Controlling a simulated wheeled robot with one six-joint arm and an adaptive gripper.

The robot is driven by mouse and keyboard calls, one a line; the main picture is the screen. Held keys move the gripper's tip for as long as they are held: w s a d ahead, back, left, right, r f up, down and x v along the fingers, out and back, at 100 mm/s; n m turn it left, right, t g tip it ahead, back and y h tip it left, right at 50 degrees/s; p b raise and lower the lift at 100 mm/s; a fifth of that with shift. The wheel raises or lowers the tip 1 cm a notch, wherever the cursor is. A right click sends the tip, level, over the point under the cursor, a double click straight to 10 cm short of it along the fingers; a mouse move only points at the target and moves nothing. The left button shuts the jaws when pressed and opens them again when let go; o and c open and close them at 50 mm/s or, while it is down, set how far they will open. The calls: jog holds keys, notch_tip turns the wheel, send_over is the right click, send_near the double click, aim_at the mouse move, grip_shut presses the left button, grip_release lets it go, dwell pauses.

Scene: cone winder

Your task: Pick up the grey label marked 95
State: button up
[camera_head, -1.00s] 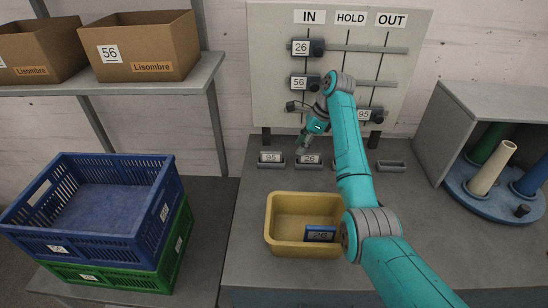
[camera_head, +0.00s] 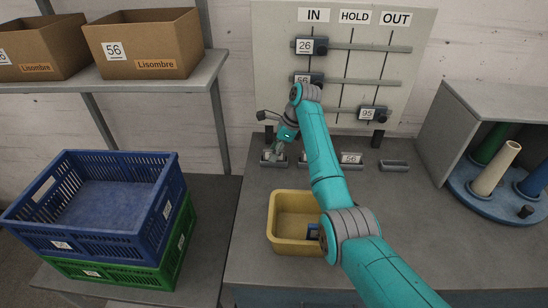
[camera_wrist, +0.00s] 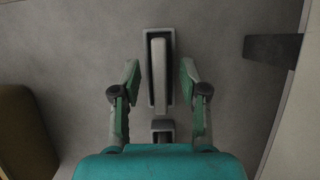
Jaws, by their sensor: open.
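The label in the leftmost holder, marked 95 in the earlier head view, stands upright in its small dark holder (camera_head: 266,163). My gripper (camera_head: 277,154) is right over it and hides its number. In the wrist view the label (camera_wrist: 159,72) is a pale strip seen from its top edge, inside the dark-rimmed holder (camera_wrist: 149,95). My gripper (camera_wrist: 160,80) is open, with one finger on each side of the label and a gap on both sides. I cannot tell how high the fingertips are relative to it.
A label marked 56 (camera_head: 351,158) and an empty holder (camera_head: 394,165) stand farther right. A board (camera_head: 300,110) with sliders, one marked 95 (camera_head: 368,113), rises behind. A yellow bin (camera_head: 290,244) is in front. Blue and green crates (camera_head: 95,247) stand left.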

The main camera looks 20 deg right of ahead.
jog(key=shift+a+f, duration=0.1)
jog(key=shift+f, duration=0.25)
grip_shut()
jog(key=shift+r, duration=0.15)
